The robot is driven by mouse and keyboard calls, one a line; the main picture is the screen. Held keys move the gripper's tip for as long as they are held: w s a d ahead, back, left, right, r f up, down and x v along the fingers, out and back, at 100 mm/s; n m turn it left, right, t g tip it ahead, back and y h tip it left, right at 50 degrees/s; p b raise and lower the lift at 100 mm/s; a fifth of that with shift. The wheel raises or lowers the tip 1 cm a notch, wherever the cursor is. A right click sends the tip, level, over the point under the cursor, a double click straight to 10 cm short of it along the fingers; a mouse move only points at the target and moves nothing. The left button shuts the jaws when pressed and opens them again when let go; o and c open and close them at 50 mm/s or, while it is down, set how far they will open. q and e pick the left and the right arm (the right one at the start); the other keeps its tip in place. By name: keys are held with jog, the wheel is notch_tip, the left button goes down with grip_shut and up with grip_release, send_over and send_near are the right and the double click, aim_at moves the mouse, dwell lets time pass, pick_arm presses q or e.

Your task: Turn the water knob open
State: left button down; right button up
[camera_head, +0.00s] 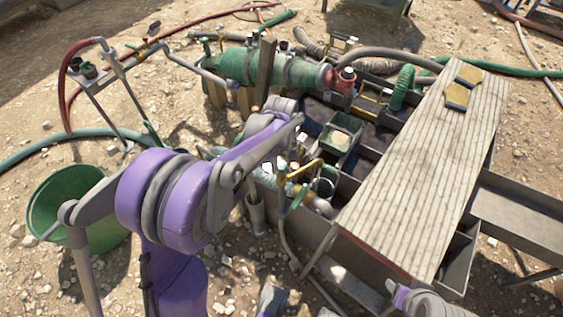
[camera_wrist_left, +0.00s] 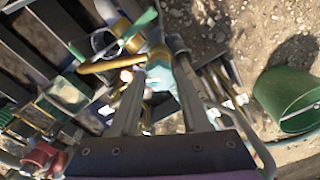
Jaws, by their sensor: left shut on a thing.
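The water valve (camera_head: 297,180) with brass pipework and green handles stands at the near left corner of the mud tank. My left arm reaches over to it from the left, and its links hide most of the left gripper in the head view. In the left wrist view the two grey fingers of my left gripper (camera_wrist_left: 157,68) close around the brass and teal water knob (camera_wrist_left: 158,56). A brass pipe (camera_wrist_left: 105,66) and a green lever (camera_wrist_left: 138,30) are beside the fingertips. How far the knob is turned cannot be told. My right gripper does not show.
A wooden plank cover (camera_head: 400,190) with two yellow sponge-like blocks lies across the tank on the right. A green bucket (camera_head: 75,200) stands at the left, also in the left wrist view (camera_wrist_left: 290,98). A green cylinder (camera_head: 262,68) lies behind. Hoses cross the stony ground.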

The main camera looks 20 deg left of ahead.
aim_at(282, 165)
pick_arm(q)
jog(key=n, duration=0.6)
dwell(0.6)
jog(key=shift+c, duration=1.9)
grip_release()
jog(key=shift+r, duration=0.1)
notch_tip(282, 165, up, 11)
jog(key=p, duration=0.1)
jog(key=shift+p, duration=0.35)
